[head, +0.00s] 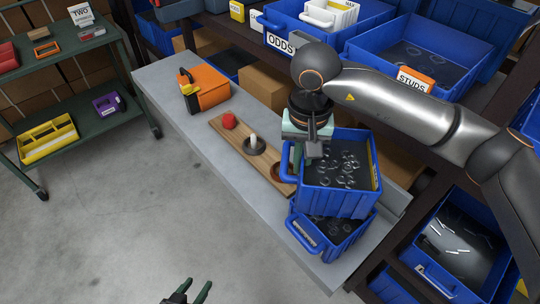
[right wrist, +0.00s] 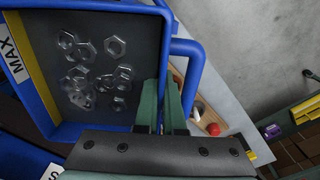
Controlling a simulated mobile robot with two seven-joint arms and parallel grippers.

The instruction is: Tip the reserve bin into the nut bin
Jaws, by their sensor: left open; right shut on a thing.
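The reserve bin (head: 345,201) is a blue bin with several metal nuts (head: 350,172) lying in it. It is above the nut bin (head: 306,236), a second blue bin on the grey bench, and hides much of it. I cannot tell whether the two touch. My right gripper (head: 304,156) is shut on the reserve bin at its handle side. In the right wrist view its green fingers (right wrist: 167,100) are at the blue handle (right wrist: 193,65), and the nuts (right wrist: 100,70) lie on the bin's floor. My left gripper (head: 190,292) is open and empty at the bottom edge, away from the bench.
A wooden board (head: 228,133) with a red piece lies on the bench (head: 180,112) beside the bins. An orange box (head: 207,87) stands farther back. Shelves with blue bins labelled ODDS (head: 280,43) and STUDS (head: 414,80) line the right.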

